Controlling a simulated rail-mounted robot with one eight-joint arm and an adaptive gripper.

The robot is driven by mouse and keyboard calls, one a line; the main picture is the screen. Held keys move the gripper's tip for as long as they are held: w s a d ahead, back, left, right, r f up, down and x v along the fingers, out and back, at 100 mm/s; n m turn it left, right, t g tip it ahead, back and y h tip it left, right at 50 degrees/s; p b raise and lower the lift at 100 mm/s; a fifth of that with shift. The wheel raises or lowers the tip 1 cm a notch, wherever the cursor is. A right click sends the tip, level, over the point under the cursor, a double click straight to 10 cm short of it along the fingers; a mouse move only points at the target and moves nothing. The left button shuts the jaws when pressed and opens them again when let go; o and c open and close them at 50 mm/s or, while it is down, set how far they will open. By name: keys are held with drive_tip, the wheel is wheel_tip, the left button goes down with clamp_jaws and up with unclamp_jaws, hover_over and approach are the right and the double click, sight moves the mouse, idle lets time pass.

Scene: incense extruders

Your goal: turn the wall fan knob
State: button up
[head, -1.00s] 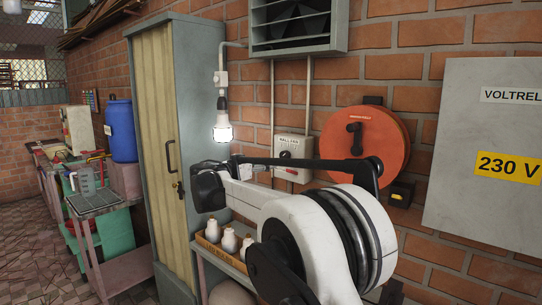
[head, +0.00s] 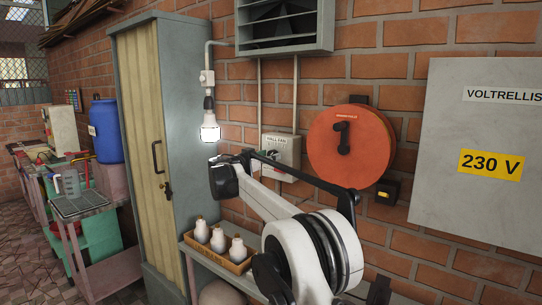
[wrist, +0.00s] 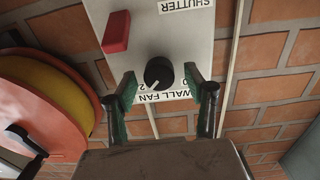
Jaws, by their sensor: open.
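The wall fan control box (head: 281,146) is a light grey box on the brick wall, below the louvred fan. In the wrist view the box (wrist: 175,40) appears upside down, with a black round knob (wrist: 159,73) that has a white pointer line, beside the "WALL FAN" label. My gripper (wrist: 160,80) is open, with one green-padded finger on each side of the knob. Gaps show between the fingers and the knob, and nothing is held. In the head view my arm partly covers the box, and the fingertips cannot be made out clearly.
A red switch (wrist: 116,31) sits on the same box close to one finger. An orange hose reel (head: 350,150) is mounted right of the box. A lit bulb (head: 209,130) hangs to its left. A tray of white bottles (head: 218,258) stands below.

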drive_tip(key=shift+w+d, duration=0.4)
drive_tip(key=shift+w, duration=0.1)
drive_tip(key=c, duration=1.2)
drive_tip(key=shift+o, duration=0.2)
